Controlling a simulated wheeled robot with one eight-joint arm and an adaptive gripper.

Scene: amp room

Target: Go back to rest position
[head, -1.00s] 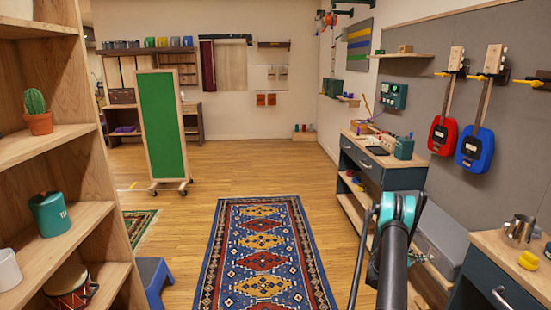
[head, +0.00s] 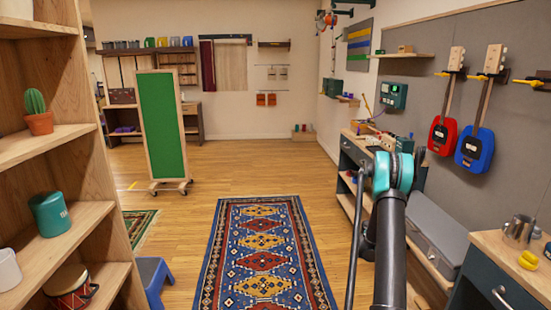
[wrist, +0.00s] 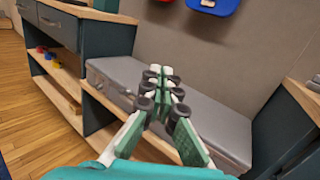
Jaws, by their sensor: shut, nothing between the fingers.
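My gripper (wrist: 168,92) shows in the wrist view. Its fingers are together with nothing between them. It points toward a grey case (wrist: 205,115) on a low wooden shelf between two dark cabinets, and I cannot tell how far the fingertips are from it. In the head view my arm rises from the bottom, right of centre, with a teal joint near its top. The gripper itself cannot be made out in the head view. The grey case also shows in the head view (head: 432,230), right of my arm.
A dark cabinet (head: 355,150) stands beyond my arm, another (head: 500,285) at near right. Red (head: 443,135) and blue (head: 474,147) guitars hang on the right wall. A wooden shelf unit (head: 60,145) stands at left. A patterned rug (head: 262,235) covers clear floor ahead; a green board (head: 162,125) stands beyond.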

